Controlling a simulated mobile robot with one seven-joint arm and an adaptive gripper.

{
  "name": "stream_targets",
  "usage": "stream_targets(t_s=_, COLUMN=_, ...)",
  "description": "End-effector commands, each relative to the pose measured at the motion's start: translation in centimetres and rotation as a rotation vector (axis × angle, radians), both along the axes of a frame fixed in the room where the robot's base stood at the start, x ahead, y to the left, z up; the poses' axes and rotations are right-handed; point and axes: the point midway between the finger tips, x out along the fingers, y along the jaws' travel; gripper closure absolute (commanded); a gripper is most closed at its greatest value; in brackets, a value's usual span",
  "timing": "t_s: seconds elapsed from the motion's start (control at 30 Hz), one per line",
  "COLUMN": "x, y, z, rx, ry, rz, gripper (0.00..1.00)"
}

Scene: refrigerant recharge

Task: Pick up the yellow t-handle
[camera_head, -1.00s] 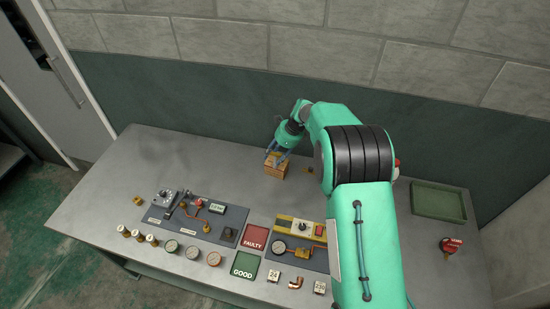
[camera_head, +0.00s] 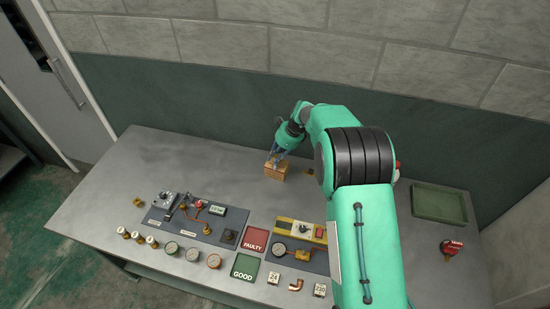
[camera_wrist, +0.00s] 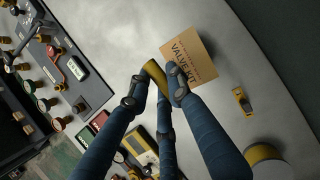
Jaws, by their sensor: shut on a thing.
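The yellow t-handle (camera_wrist: 154,72) shows in the wrist view as a short slanted yellow bar between my fingertips. My gripper (camera_wrist: 156,86) is shut on it. The cardboard box marked VALVE KIT (camera_wrist: 190,62) is right beside the fingertips in the wrist view. In the head view my gripper (camera_head: 277,154) is at the top of this box (camera_head: 275,172), near the back of the bench. The handle is too small to make out there, and its lower part is hidden in the wrist view.
A small brass-yellow part (camera_wrist: 242,101) lies on the bench right of the box. Panels with gauges and fittings (camera_head: 183,222) stand at the front, near the red FAULTY pad (camera_head: 255,233) and green GOOD pad (camera_head: 245,272). A green tray (camera_head: 440,190) is at the right.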

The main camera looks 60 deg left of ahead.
Motion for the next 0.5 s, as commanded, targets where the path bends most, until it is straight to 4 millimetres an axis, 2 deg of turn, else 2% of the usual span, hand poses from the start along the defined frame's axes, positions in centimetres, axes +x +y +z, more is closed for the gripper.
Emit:
stream_targets(t_s=0.27, x=0.0, y=0.1, z=1.7, rx=0.003, ry=-0.001, rz=0.001, gripper=1.00)
stream_targets(t_s=0.43, x=0.1, y=0.1, z=3.6, rx=0.003, ry=-0.002, rz=0.000, gripper=1.00)
stream_targets(t_s=0.5, x=-0.2, y=-0.6, z=3.5, rx=0.000, ry=0.000, rz=0.000, gripper=1.00)
